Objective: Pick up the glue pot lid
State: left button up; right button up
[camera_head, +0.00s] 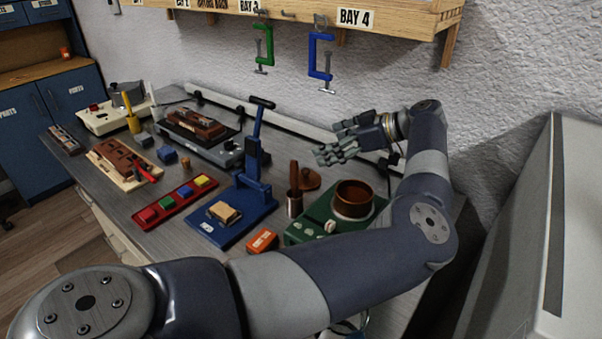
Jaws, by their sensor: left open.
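The glue pot (354,199) is a round brown pot standing on a green base (312,215). A flat, round brown piece that looks like its lid (311,180) lies on the bench behind and left of the pot. My left arm reaches in from the lower left and bends back over the right side of the bench. My left gripper (338,140) is open and empty, with its fingers pointing left. In the picture it is above and a little right of the lid, apart from it. My right gripper is not in view.
A metal cup with a brown handle (294,203) stands close left of the lid. A blue press (252,180), an orange box (262,241) and a red tray (173,206) are further left. Clamps (320,62) hang from the shelf above. A wall borders the bench behind.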

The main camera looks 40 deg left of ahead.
pick_arm(q)
send_near(308, 170)
jog(key=a, duration=0.2)
jog(key=shift+s+a+f, duration=0.1)
jog(key=shift+s+a, duration=0.3)
jog(key=shift+s+a+f+p, duration=0.1)
jog(key=shift+a+f+p, duration=0.15)
jog(key=shift+f, duration=0.3)
jog(key=shift+s+a+f+p, duration=0.1)
jog(key=shift+a+f, duration=0.15)
jog(key=shift+f, duration=0.3)
jog(key=p+x, duration=0.1)
jog(key=x, duration=0.4)
jog(key=shift+a+f, duration=0.1)
jog(key=shift+a, duration=0.25)
jog(key=shift+s+a+f, duration=0.1)
jog(key=shift+a+f, duration=0.05)
jog(key=shift+a, duration=0.1)
jog(key=c, duration=0.9)
jog(key=shift+c, duration=1.2)
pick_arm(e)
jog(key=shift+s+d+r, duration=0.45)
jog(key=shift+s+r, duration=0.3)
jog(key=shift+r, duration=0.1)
